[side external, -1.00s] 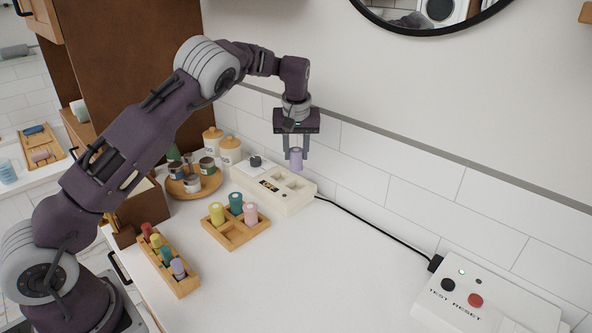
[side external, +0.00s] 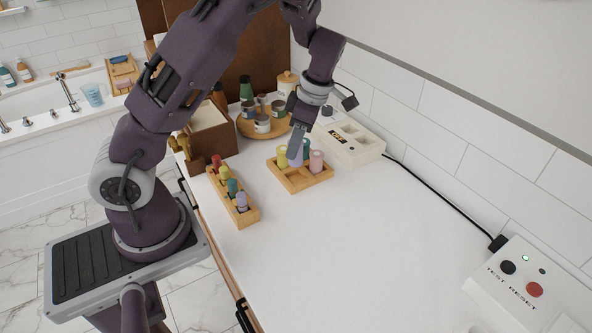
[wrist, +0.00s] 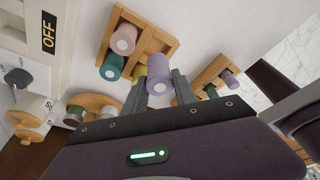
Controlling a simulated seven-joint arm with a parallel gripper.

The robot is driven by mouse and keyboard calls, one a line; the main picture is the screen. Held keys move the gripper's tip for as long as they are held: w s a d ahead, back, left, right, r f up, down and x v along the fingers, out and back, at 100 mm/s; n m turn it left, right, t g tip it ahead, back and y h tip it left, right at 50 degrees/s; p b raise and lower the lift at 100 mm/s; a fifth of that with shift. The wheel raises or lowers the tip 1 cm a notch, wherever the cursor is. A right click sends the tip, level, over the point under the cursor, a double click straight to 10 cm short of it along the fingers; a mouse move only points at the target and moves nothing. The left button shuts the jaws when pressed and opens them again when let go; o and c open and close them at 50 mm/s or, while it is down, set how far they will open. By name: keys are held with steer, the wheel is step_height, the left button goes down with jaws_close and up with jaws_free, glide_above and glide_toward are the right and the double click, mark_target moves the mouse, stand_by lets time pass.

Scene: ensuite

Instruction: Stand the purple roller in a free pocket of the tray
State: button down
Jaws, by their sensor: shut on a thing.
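The purple roller (wrist: 159,72) is between the fingers of my gripper (wrist: 161,90), which is shut on it. In the side view, my gripper (side external: 297,146) points down at the wooden tray (side external: 306,184), with the roller (side external: 295,161) low at the tray's near-left part. The tray also shows in the wrist view (wrist: 172,45). It holds a yellow roller (side external: 282,156), a teal roller (side external: 305,148) and a pink roller (side external: 316,161). An open pocket (wrist: 150,47) shows beside the pink roller in the wrist view. I cannot tell whether the purple roller touches the tray.
A narrow wooden rack (side external: 247,217) with several coloured rollers stands left of the tray. A white box (side external: 358,154) with a cable is behind it, and a round wooden tray of jars (side external: 277,127) at the back. A TEST/RESET box (side external: 518,290) is far right. The counter between is clear.

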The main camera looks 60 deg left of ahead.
mark_target(296, 163)
step_height(296, 163, down, 6)
steer(key=shift+r, duration=0.1)
steer(key=c, duration=1)
jaws_free()
